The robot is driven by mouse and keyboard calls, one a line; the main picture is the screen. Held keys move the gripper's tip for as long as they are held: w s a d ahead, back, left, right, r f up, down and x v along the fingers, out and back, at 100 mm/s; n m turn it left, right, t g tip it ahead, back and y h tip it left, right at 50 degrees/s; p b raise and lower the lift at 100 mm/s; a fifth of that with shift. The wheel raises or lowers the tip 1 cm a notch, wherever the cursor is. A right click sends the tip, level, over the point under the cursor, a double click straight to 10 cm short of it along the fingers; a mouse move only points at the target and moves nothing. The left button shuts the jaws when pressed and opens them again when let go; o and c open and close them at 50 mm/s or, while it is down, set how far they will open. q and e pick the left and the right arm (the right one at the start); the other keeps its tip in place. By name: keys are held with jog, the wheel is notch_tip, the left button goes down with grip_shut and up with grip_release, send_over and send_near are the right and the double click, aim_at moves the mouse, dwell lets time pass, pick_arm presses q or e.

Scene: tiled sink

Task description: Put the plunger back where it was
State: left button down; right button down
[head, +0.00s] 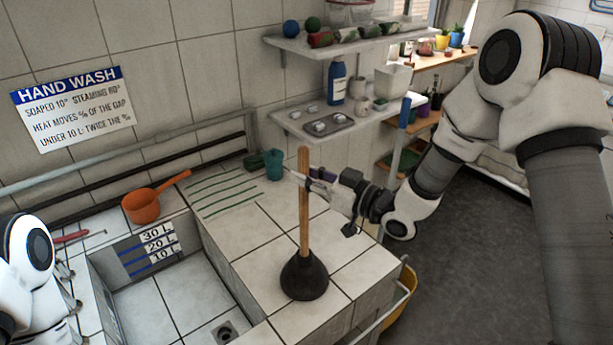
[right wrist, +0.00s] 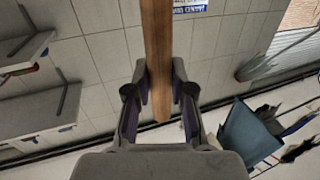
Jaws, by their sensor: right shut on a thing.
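The plunger has a wooden handle (head: 304,225) and a black rubber cup (head: 304,277). It is upright over the tiled ledge to the right of the sink basin; I cannot tell whether the cup touches the tiles. My right gripper (head: 306,184) is shut on the upper part of the handle, coming from the right. In the right wrist view the handle (right wrist: 157,50) runs between the two fingers (right wrist: 160,85), and its end shows just past them. My left arm is at the lower left edge of the head view; its gripper's fingers cannot be made out.
An orange pan (head: 142,207) stands behind the basin (head: 165,290). A teal cup (head: 273,164) and a green striped patch (head: 222,190) are at the ledge's back. Shelves (head: 335,128) with a tray and a blue bottle (head: 337,83) hang behind. A yellow bucket (head: 404,290) is beyond the ledge's right edge.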

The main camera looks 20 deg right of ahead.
jog(key=c, duration=1)
grip_release()
jog(key=shift+f, duration=0.15)
jog(key=b+v, duration=0.3)
jog(key=v, duration=0.9)
jog(key=s+a+f+m+g+h, duration=0.1)
jog(key=s+f+m+g+h, duration=0.15)
jog(key=f, duration=0.85)
jog(key=s+a+f+m+g+h, duration=0.1)
jog(key=s+f+m+g+h, duration=0.2)
jog(key=f, duration=0.8)
jog(key=s+f+g+h, duration=0.1)
jog(key=s+f+g, duration=0.2)
jog(key=s+f, duration=0.2)
jog(key=s+d+f+m+g+h, duration=0.1)
jog(key=s+f+g+h, duration=0.1)
jog(key=s+f, duration=0.4)
jog(key=s+d+f+m+g+h, duration=0.1)
jog(key=s+f+g+h, duration=0.1)
jog(key=s+f, duration=0.4)
jog(key=shift+s+f+m+g+h, duration=0.1)
jog(key=shift+s+m+g+h, duration=0.15)
jog(key=shift+s+g, duration=1)
